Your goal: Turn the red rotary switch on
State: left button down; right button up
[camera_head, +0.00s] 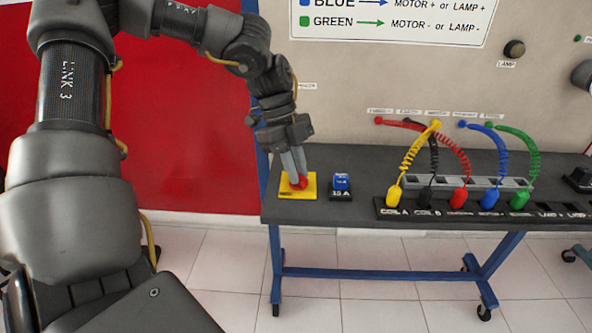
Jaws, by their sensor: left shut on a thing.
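The red rotary switch (303,183) sits on a yellow base plate (286,194) at the left end of the dark bench top. My left gripper (294,173) reaches down from above and is shut on the switch; its fingers hide much of the knob. Which way the knob is turned cannot be told. My right gripper is not in view.
A blue block marked 15 A (341,183) stands just right of the switch. Several coloured plugs with coiled cables stand in a labelled strip (385,211) farther right. The bench (300,213) has blue legs on wheels. An upright panel (350,90) stands behind.

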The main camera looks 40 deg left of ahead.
pick_arm(q)
jog(key=m+g, duration=0.1)
jog(key=m, duration=0.2)
jog(key=shift+w, duration=0.1)
jog(key=shift+m+g+y, duration=0.4)
jog(key=shift+m, duration=0.4)
jog(key=m+p, duration=0.1)
jog(key=m, duration=0.1)
jog(key=m+g+y+p, duration=0.1)
jog(key=m+p, duration=0.1)
jog(key=shift+w+d+r+m, duration=0.1)
jog(key=shift+w+m, duration=0.05)
jog(key=shift+m, duration=0.25)
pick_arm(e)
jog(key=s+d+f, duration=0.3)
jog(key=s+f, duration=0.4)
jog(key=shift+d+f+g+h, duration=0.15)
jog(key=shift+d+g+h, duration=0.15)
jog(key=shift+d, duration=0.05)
pick_arm(q)
jog(key=c, duration=1.4)
grip_release()
